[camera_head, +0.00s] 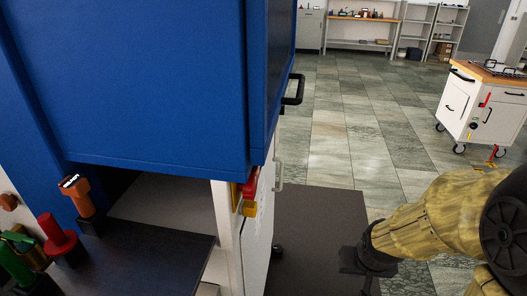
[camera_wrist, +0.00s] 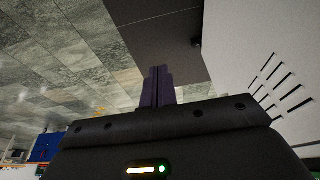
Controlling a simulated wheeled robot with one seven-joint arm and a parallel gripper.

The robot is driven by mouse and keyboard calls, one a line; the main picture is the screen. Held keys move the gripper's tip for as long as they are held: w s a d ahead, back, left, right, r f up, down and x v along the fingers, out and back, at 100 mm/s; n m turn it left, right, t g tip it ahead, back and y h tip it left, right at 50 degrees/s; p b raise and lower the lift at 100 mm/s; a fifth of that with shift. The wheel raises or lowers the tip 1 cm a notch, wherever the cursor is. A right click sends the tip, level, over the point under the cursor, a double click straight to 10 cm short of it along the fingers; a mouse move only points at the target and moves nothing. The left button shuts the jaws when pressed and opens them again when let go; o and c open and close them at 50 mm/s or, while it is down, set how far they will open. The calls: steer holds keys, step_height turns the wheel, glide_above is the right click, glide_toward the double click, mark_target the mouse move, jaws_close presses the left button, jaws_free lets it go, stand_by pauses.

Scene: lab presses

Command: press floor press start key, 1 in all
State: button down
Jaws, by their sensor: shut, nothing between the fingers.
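The large blue machine (camera_head: 130,75) fills the left of the head view; I cannot tell for sure that it is the floor press. No start key can be made out in either view.
A dark top (camera_head: 150,262) at lower left holds orange (camera_head: 82,195), red (camera_head: 58,236) and green (camera_head: 14,262) handled things. A black handle (camera_head: 294,90) juts from the machine. A dark mat (camera_head: 318,235) lies beside it.

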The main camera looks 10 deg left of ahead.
steer(key=w+r+t+p, duration=0.3)
steer(key=w+r+p, duration=0.35)
steer(key=w, duration=0.45)
steer(key=w+a+r+m+t+y+p, duration=0.1)
steer(key=w+a+r+t+y+p, duration=0.1)
steer(key=w+a+y+p, duration=0.3)
steer(key=w+a+r+m+t+y+p, duration=0.1)
steer(key=w+a+r+t+y+p, duration=0.1)
steer(key=w+a+r+y+p, duration=0.3)
steer(key=w+a+p, duration=0.1)
steer(key=a+p, duration=0.1)
steer(key=p, duration=0.2)
steer(key=shift+a+r+y, duration=0.25)
steer(key=shift+y, duration=0.15)
steer(key=a, duration=0.8)
steer(key=shift+w+a+b, duration=0.2)
steer(key=shift+a+b, duration=0.15)
steer(key=shift+b, duration=0.1)
steer(key=shift+a, duration=0.15)
steer(key=shift+a, duration=0.25)
